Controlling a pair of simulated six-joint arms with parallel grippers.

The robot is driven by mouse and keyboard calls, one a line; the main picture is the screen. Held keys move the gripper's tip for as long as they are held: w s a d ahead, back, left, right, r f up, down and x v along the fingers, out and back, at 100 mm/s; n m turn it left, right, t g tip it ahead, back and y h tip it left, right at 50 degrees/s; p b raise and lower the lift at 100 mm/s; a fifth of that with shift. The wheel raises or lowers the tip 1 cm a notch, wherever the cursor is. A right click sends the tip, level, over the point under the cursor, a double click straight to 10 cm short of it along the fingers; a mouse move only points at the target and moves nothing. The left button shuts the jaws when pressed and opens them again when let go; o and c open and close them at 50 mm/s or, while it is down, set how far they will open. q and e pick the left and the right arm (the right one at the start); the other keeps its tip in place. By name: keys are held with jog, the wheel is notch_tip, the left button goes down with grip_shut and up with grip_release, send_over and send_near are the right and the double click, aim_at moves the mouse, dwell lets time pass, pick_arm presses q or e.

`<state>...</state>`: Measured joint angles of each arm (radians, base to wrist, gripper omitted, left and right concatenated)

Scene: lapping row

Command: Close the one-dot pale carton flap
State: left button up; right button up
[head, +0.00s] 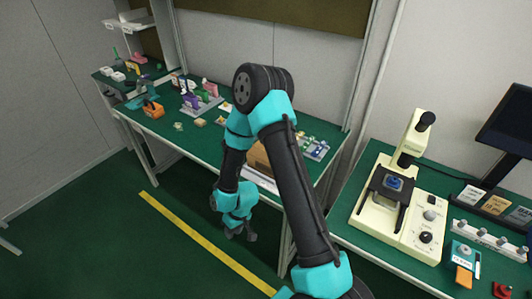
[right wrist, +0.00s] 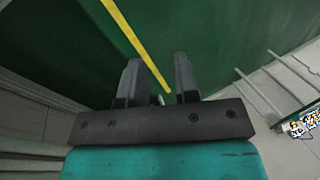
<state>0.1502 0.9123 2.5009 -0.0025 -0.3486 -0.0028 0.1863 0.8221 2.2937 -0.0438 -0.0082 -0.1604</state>
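I cannot make out a pale carton with one dot or its flap in either view. A brown box-like thing (head: 259,157) stands on the green bench, mostly hidden behind my right arm. My right gripper (head: 240,233) hangs low in front of the bench, over the green floor and apart from everything on the bench. In the right wrist view the two fingers of my right gripper (right wrist: 158,68) are apart, with only floor and a yellow line between them. My left gripper is not in view.
The green bench (head: 165,125) carries several small parts and grey stands along its back. On the right, another green bench holds a cream microscope-like machine (head: 395,200), a dark monitor (head: 511,120) and small parts. A yellow line (head: 200,240) crosses the clear floor.

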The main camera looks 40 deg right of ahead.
jog(key=w+d+r+n, duration=0.2)
jog(key=w+d+r, duration=0.5)
jog(key=w+d, duration=0.15)
jog(key=w+d+r+n, duration=0.1)
jog(key=d+r, duration=0.3)
jog(key=r, duration=0.1)
jog(key=w+d+r+g, duration=0.1)
jog(key=d+r, duration=0.4)
jog(key=r, duration=0.1)
jog(key=w+d+r+n+h, duration=0.1)
jog(key=w+d+r, duration=0.1)
jog(key=d+r, duration=0.3)
jog(key=shift+w+r+n+g, duration=0.1)
jog(key=shift+r+n+g, duration=0.25)
jog(key=shift+r, duration=0.35)
jog(key=s+d+r+m+y, duration=0.1)
jog(key=s+d+r+m, duration=0.1)
jog(key=d+r, duration=0.6)
jog(key=shift+s+d+r, duration=0.2)
jog(key=shift+s+r, duration=0.2)
jog(key=shift+r, duration=0.5)
jog(key=shift+f, duration=0.1)
jog(key=x, duration=1.7)
jog(key=shift+w+a, duration=0.2)
jog(key=shift+a, duration=0.15)
grip_shut()
